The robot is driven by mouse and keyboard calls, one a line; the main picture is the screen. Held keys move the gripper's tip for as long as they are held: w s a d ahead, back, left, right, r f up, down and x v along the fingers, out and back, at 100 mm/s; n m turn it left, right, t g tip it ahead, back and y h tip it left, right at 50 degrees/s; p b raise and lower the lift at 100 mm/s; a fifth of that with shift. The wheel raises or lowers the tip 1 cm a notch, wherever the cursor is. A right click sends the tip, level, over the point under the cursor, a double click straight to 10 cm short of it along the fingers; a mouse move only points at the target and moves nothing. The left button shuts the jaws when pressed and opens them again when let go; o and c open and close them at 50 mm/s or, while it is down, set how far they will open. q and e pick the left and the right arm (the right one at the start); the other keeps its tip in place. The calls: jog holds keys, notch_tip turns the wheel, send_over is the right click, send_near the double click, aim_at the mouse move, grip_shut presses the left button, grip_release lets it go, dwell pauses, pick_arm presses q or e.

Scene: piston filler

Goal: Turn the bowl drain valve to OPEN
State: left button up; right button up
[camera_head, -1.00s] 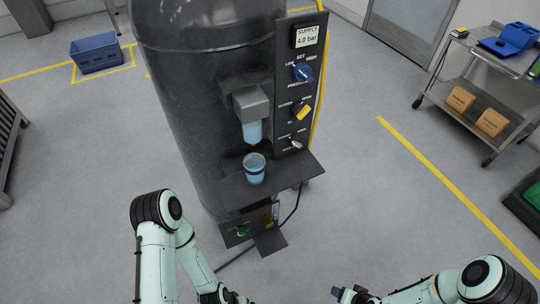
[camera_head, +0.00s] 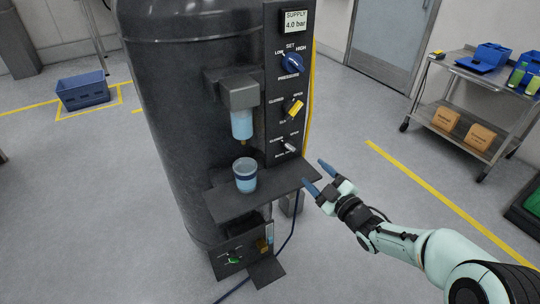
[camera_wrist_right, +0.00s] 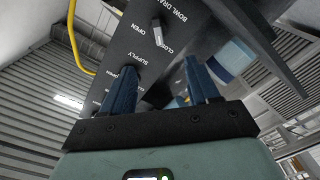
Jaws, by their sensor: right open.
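The bowl drain valve is a small silver lever (camera_head: 290,147) low on the dark control panel, with CLOSED and OPEN labels above it. In the right wrist view, the lever (camera_wrist_right: 157,35) stands by the words BOWL DRAIN, CLOSED and OPEN. I cannot tell exactly which label it points at. My right gripper (camera_head: 312,171) is open and empty, to the lower right of the lever and apart from it, near the shelf's right end. Its two blue fingers (camera_wrist_right: 160,70) show in the right wrist view, spread toward the panel. My left gripper is out of view.
A yellow knob (camera_head: 294,107) and a blue pressure knob (camera_head: 291,65) sit above the lever. A shelf (camera_head: 280,188) with a blue cup (camera_head: 245,176) juts out below the panel. A yellow hose runs down the panel's right side. A cart (camera_head: 459,79) stands at right.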

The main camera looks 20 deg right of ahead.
aim_at(291, 149)
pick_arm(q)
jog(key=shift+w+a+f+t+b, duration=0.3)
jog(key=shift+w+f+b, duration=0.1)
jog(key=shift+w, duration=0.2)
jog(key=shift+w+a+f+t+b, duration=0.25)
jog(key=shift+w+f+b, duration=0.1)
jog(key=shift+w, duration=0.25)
pick_arm(e)
jog(key=w, duration=1.3)
jog(key=shift+a, duration=0.4)
jog(key=shift+c, duration=0.2)
jog(key=c, duration=1)
